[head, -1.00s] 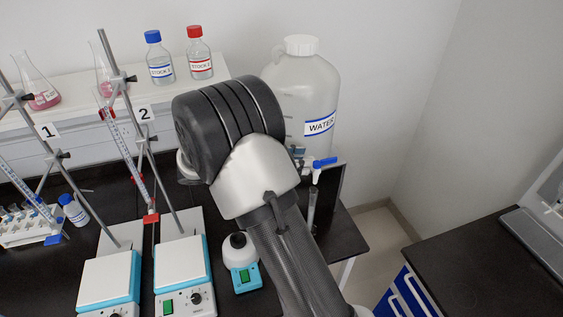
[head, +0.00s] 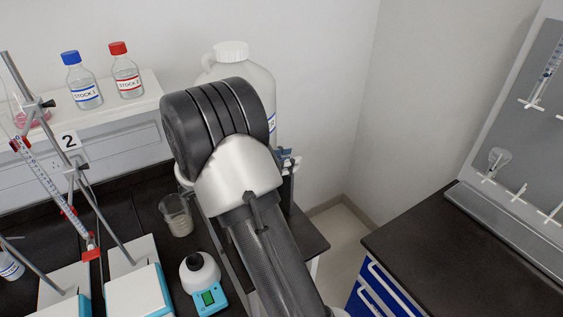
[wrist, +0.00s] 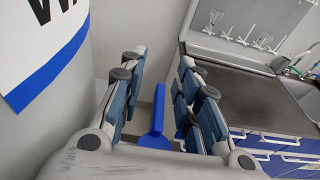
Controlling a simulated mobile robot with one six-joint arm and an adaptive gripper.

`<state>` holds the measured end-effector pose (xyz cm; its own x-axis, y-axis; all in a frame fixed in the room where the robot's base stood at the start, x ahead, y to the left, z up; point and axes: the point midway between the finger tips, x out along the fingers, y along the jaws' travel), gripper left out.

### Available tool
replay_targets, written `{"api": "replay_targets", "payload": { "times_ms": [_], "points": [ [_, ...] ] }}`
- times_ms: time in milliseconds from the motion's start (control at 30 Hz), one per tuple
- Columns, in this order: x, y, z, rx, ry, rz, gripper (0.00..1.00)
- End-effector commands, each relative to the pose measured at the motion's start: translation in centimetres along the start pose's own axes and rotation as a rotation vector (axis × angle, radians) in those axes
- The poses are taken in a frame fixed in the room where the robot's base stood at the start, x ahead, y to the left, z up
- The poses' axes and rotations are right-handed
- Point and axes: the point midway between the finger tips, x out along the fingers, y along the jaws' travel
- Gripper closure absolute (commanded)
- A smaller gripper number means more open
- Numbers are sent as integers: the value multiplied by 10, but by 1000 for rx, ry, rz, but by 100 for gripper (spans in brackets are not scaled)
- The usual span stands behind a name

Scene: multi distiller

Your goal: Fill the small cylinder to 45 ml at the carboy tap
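The white carboy (head: 240,62) stands at the back of the bench, partly hidden behind my arm. Its label, with black letters and a blue stripe, fills the upper left of the wrist view (wrist: 42,50). The blue tap handle (wrist: 157,112) lies between the two fingers of my gripper (wrist: 158,88), with a gap visible on each side. My gripper is open; in the head view only its blue-grey finger parts (head: 287,157) show beside my arm, near the carboy's base. I cannot make out the small cylinder in either current view; my arm hides the area under the tap.
A glass beaker (head: 176,215) and a small blue-and-white device (head: 204,282) stand left of my arm. Stirrers and burette stands are farther left. Two stock bottles (head: 104,76) sit on the shelf. A second dark counter (head: 470,250) with a pegboard is at right, across a floor gap.

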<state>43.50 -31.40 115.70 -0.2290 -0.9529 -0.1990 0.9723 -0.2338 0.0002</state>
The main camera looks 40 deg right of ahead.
Motion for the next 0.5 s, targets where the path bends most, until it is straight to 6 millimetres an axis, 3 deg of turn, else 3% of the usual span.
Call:
{"api": "replay_targets", "payload": {
  "times_ms": [100, 500],
  "points": [
    [0, 0, 0, 0, 0, 0, 71],
    [0, 0, 0, 0, 0, 0, 98]
  ]
}}
